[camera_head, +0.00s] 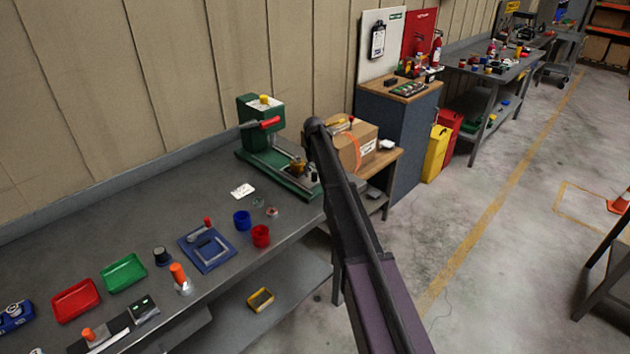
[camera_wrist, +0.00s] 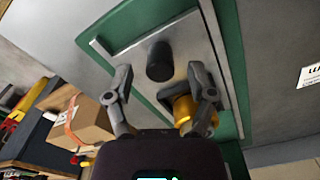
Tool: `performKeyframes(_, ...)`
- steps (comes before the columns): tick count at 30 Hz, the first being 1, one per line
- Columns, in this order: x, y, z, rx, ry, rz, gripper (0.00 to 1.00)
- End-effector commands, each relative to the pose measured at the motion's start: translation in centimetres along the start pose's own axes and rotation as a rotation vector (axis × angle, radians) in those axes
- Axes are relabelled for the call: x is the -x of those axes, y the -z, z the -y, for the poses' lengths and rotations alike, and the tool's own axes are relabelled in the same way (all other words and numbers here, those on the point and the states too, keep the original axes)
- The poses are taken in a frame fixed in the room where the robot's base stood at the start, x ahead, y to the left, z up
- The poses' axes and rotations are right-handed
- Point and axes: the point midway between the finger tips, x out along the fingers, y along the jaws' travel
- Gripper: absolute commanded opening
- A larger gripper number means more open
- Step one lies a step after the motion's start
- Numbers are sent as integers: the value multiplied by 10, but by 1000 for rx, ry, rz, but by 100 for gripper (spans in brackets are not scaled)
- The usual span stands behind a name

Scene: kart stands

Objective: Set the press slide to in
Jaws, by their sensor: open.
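The green press (camera_head: 262,122) stands at the right end of the long grey bench, with a red handle (camera_head: 268,123) on its head. Its green base also shows in the wrist view (camera_wrist: 230,62), carrying a grey metal plate (camera_wrist: 195,45). A black knob (camera_wrist: 160,62) stands on this plate, probably the slide's knob. My gripper (camera_wrist: 159,80) is open and empty, its fingers on either side of the view just short of the knob. A brass cylinder (camera_wrist: 190,110) sits close behind the right finger. In the head view my arm hides part of the press's front.
A cardboard box (camera_head: 357,146) stands right of the press, and shows at left in the wrist view (camera_wrist: 80,118). The floor at right is largely clear.

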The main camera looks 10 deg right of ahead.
Motion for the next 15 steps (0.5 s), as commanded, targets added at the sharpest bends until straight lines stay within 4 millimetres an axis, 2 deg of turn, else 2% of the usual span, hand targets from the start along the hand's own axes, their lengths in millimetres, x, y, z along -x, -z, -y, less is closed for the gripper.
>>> performKeyframes(1,-7,0,0,0,0,0,71)
performKeyframes(6,-14,0,0,0,0,0,71)
performKeyframes(15,-17,0,0,0,0,0,71)
